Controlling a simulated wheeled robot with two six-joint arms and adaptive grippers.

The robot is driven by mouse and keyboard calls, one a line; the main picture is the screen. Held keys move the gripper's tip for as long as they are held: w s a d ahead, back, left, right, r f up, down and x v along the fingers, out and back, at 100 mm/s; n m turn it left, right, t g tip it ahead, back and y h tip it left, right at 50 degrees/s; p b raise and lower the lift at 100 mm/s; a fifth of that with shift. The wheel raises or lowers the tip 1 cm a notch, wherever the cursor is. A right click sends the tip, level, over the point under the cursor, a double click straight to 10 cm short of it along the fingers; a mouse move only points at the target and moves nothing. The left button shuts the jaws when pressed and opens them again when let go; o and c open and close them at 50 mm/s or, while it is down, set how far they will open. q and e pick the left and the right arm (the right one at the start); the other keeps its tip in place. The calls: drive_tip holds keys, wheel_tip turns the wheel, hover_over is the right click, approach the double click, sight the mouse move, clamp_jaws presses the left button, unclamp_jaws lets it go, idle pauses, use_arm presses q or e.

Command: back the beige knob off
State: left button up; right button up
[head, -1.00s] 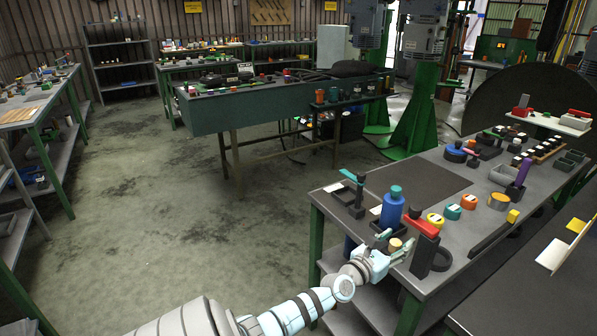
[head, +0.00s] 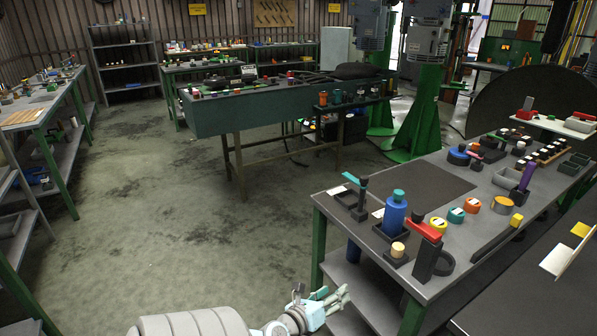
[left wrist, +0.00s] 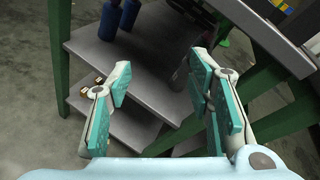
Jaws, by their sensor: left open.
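The beige knob (head: 398,249) sits upright on a small black base (head: 396,259) near the front left edge of the grey workbench (head: 440,192). It stands between the blue bottle (head: 394,215) and the red-topped black stand (head: 425,262). My left gripper (head: 336,297) is below and left of the knob, clear of the bench's front edge and apart from the knob. In the left wrist view my left gripper (left wrist: 160,68) has its teal-padded fingers spread, with nothing between them. My right gripper is not in view.
In the left wrist view, a lower shelf (left wrist: 150,45) carries blue bottles (left wrist: 110,20). A green bench leg (left wrist: 59,50) stands beside it. Several coloured caps (head: 472,206) line the bench behind the stand. Open floor (head: 150,220) lies left of the bench.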

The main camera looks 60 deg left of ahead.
use_arm(q)
drive_tip(key=s+f+n+g, duration=0.2)
drive_tip(key=s+f+n, duration=0.3)
drive_tip(key=f, duration=0.3)
drive_tip(key=s+f+n+g, duration=0.3)
drive_tip(key=s+f+n, duration=0.2)
drive_tip(key=f, duration=0.3)
drive_tip(key=shift+y, duration=0.3)
drive_tip(key=shift+g, duration=0.3)
